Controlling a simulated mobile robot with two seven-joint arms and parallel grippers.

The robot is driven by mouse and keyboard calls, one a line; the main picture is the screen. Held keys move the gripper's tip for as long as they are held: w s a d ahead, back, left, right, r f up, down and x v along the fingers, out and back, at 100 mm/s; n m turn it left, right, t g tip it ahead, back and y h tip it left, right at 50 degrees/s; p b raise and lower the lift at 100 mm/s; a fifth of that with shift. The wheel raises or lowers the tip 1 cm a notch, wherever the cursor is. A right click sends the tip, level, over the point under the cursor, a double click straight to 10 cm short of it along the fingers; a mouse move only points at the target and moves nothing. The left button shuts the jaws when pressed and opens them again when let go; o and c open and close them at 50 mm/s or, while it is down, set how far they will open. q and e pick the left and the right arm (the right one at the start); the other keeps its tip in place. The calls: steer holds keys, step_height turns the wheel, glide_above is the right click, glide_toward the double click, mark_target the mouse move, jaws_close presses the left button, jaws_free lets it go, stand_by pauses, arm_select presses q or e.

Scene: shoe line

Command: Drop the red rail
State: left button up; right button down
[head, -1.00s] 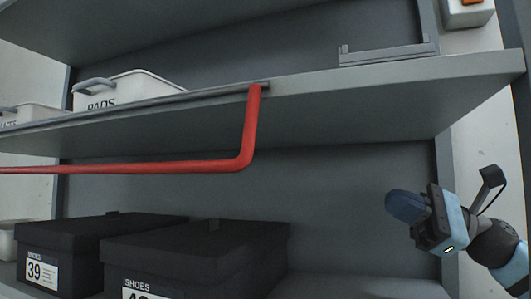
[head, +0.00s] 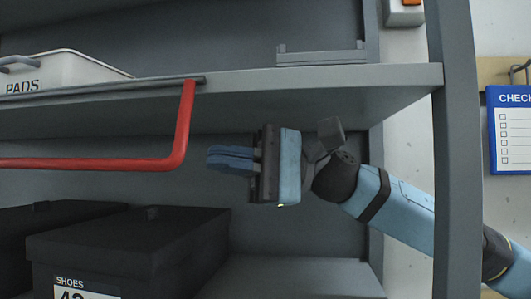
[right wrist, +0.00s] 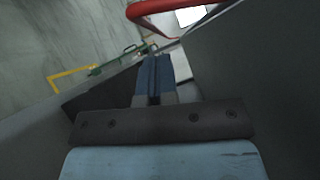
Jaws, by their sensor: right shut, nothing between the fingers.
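The red rail (head: 100,163) runs across the left half of the head view, below the front edge of the upper shelf. Its right end bends up to a grey bar on the shelf edge. My right gripper (head: 212,160) points left, a little to the right of the rail's bent corner, apart from it. Its blue fingers are shut with nothing between them. In the right wrist view the shut fingers (right wrist: 155,62) point up the picture, and the red rail (right wrist: 160,8) curves across the top beyond them. My left gripper is not in view.
The upper shelf (head: 300,88) lies above my right gripper. A white PADS bin (head: 60,72) and a grey rack (head: 320,55) stand on it. Black shoe boxes (head: 125,245) sit below. A grey upright (head: 457,160) stands at right, with a blue checklist (head: 512,130) beyond it.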

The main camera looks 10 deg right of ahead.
mark_target(184, 146)
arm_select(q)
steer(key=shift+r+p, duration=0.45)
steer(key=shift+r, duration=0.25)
arm_select(e)
steer(key=s+a, duration=0.1)
steer(key=s+a+r, duration=0.1)
steer(key=s, duration=0.1)
steer(key=shift+s, duration=0.1)
steer(key=shift+d, duration=0.1)
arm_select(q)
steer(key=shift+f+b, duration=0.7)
arm_select(e)
steer(key=shift+s+f+m+y, duration=0.1)
steer(key=shift+s+m+y, duration=0.2)
steer(key=shift+m, duration=0.1)
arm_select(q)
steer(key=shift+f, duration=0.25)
arm_select(e)
steer(key=shift+s, duration=0.1)
